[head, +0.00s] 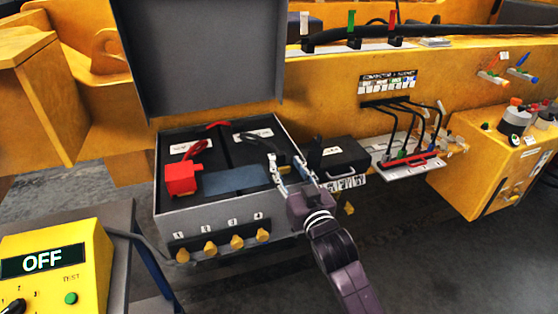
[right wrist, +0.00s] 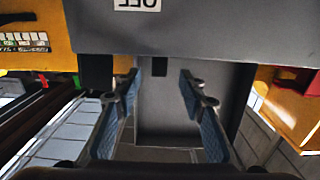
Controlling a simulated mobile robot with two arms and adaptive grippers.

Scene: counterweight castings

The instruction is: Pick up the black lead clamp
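My right gripper (head: 287,163) is open over the right side of the grey battery box (head: 185,219). Its two fingers point away from me, with a gap between them. A dark shape with a black lead, which looks like the black lead clamp (head: 284,157), lies at the fingertips and is partly hidden by them. I cannot tell whether they touch it. In the right wrist view the blue-padded fingers (right wrist: 158,92) stand apart with nothing gripped between them; grey surfaces and small dark blocks lie beyond. My left gripper is not in view.
A red clamp (head: 183,178) sits in the box's left side. The raised grey lid (head: 200,60) stands behind. A black case (head: 338,157) is close right of my gripper. A yellow OFF tester (head: 50,265) stands front left. A connector rack (head: 405,155) is farther right.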

